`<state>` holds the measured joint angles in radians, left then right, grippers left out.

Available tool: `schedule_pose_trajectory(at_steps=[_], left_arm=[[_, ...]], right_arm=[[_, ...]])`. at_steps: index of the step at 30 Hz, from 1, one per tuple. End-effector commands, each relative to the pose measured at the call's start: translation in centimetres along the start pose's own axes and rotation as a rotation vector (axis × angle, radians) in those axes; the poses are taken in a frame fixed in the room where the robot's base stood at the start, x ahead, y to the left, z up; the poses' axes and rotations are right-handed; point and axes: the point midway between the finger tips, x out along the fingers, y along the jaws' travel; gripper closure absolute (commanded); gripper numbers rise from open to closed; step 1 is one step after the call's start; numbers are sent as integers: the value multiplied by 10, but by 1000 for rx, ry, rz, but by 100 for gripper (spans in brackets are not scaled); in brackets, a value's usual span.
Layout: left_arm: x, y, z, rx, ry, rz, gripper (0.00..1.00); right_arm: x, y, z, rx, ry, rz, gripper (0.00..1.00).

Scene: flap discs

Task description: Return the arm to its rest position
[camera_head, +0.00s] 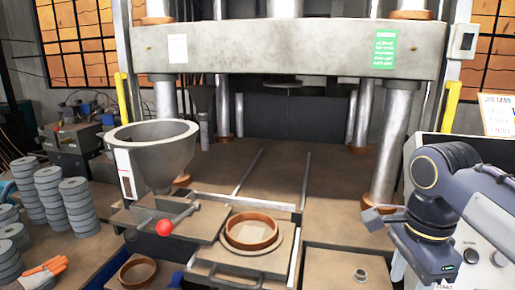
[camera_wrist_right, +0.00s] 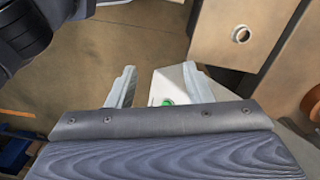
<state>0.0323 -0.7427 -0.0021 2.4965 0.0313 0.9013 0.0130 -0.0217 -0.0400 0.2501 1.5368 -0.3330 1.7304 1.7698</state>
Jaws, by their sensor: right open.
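My right arm (camera_head: 440,200) comes in at the right edge of the head view, bent in front of the pale control panel. A pale box with a green button (camera_wrist_right: 168,101) shows beyond the gap between the fingers. My left arm and gripper are not in view.
A press with a thick crossbeam (camera_head: 290,50) and steel columns stands behind the bench. A grey hopper (camera_head: 155,155) with a red-knobbed lever (camera_head: 165,227), a brown ring (camera_head: 252,231), stacked grey discs (camera_head: 78,205) and orange gloves (camera_head: 40,272) lie left and centre. The control panel (camera_head: 490,235) is close beside my right arm.

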Motion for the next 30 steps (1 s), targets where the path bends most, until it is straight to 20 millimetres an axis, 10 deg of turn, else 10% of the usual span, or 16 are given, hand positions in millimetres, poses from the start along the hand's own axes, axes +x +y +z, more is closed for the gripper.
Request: schedule_pose_trajectory(at_steps=[17,30], left_arm=[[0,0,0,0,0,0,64],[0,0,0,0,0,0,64]], right_arm=[[40,39,6,-447,-65,-147,53],[131,102,35,-1181,10,-545,53]])
